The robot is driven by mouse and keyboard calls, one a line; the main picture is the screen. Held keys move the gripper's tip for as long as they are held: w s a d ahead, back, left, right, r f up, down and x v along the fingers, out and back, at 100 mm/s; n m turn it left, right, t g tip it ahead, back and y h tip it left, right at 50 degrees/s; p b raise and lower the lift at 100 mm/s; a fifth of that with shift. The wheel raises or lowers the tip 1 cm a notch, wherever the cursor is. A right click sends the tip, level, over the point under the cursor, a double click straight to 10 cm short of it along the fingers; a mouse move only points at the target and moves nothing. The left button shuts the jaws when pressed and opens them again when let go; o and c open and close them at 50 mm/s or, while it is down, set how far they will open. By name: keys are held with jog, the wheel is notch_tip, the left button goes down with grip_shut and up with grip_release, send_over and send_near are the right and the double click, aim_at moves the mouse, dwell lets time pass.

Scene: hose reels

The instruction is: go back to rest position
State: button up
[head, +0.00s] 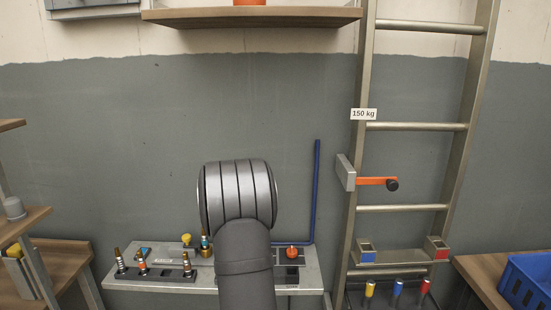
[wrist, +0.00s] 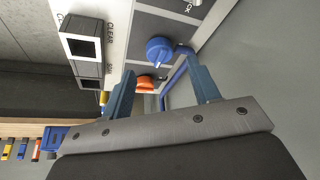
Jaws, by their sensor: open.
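My gripper (wrist: 157,66) shows in the wrist view with its two blue-grey fingers apart. Nothing is held between them. A round blue knob (wrist: 159,49) on a grey panel appears beyond the gap, with an orange piece (wrist: 146,83) below it. I cannot tell how far the fingertips are from them. In the head view my own dark arm rises at the centre and hides the middle of the bench (head: 205,284); the gripper is hidden there.
The bench carries several upright fittings (head: 142,264), a yellow knob (head: 186,239) and a red-orange knob (head: 292,252). A blue pipe (head: 317,190) rises at its right. A ladder (head: 415,127) with an orange crank (head: 375,181) stands right. A shelf (head: 251,17) hangs above.

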jog(key=v, duration=1.2)
jog(key=x, duration=1.7)
jog(key=shift+d+f, duration=0.1)
jog(key=shift+f, duration=0.05)
jog(key=shift+s+r+n, duration=0.2)
jog(key=shift+r+n, duration=0.05)
jog(key=shift+n, duration=0.55)
jog(key=n+y, duration=0.1)
jog(key=n, duration=0.2)
jog(key=n+t+y, duration=0.1)
jog(key=n, duration=0.2)
jog(key=shift+d+n+t+y, duration=0.15)
jog(key=shift+n+t+y, duration=0.15)
jog(key=shift+n, duration=0.1)
jog(key=shift+d+n+y, duration=0.2)
jog(key=shift+n+y, duration=0.6)
jog(key=shift+n, duration=1.3)
jog(key=shift+d+n+y, duration=0.1)
jog(key=shift+n+y, duration=0.6)
jog(key=shift+n, duration=1.2)
